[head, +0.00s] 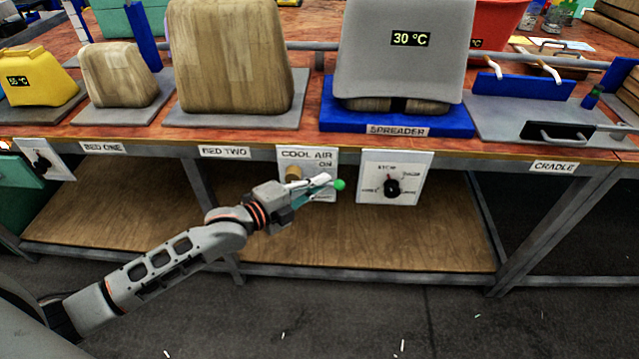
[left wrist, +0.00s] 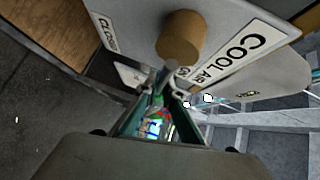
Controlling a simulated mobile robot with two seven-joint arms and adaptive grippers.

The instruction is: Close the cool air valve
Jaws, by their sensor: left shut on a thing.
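The cool air valve is on a light panel (head: 322,160) on the front of the workbench, labelled COOL AIR with ON at the top right. Its brass hub (head: 292,173) also shows in the left wrist view (left wrist: 181,38). A green ball (head: 340,184) shows at the far end of the handle, just past my fingers. My left gripper (head: 318,184) comes in from the lower left and is shut on the valve handle, in front of the panel. In the left wrist view the closed fingers (left wrist: 165,88) lie below the hub and hide most of the handle.
Right of the valve is a selector panel (head: 412,165) with a black knob (head: 392,188). Above is the bench edge, with a blue spreader base (head: 460,119) and grey press (head: 375,60). A wooden lower shelf (head: 420,235) lies behind my arm.

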